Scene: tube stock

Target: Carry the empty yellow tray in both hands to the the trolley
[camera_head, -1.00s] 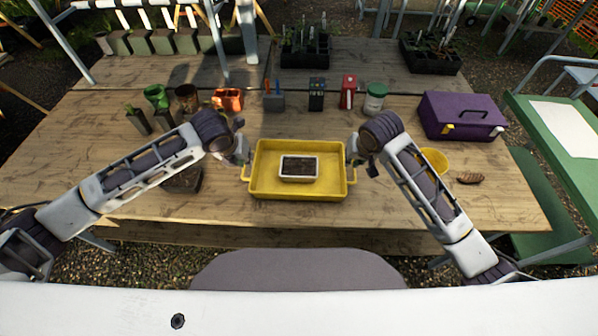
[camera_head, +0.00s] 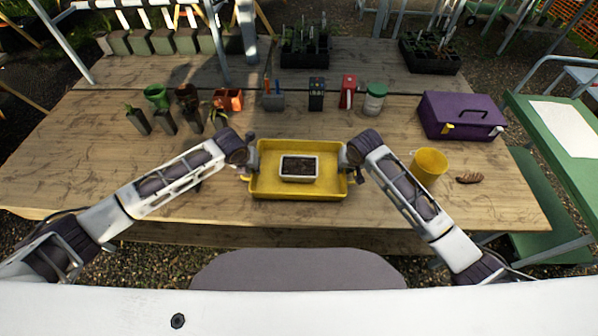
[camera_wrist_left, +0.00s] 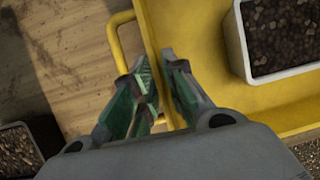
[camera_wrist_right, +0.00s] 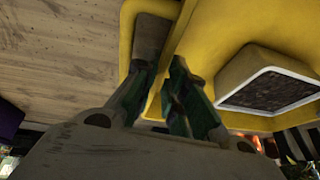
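The yellow tray (camera_head: 300,188) lies on the wooden table in front of me. It is not empty: a white container of dark soil (camera_head: 299,168) stands in it. My left gripper (camera_wrist_left: 157,62) is at the tray's left end, its fingers apart on either side of the yellow rim, beside the left handle (camera_wrist_left: 122,40). My right gripper (camera_wrist_right: 161,64) is at the right end, its fingers also apart, with yellow rim between them close to the handle (camera_wrist_right: 128,25). I cannot tell whether the fingers touch the tray. I cannot identify a trolley for certain.
A yellow pot (camera_head: 429,166) and a brown object (camera_head: 469,178) are right of the tray. A purple toolbox (camera_head: 461,115) stands behind them. Pots, including an orange one (camera_head: 229,99), and a white jar (camera_head: 374,100) line the back. A green-topped surface (camera_head: 535,125) is at the right.

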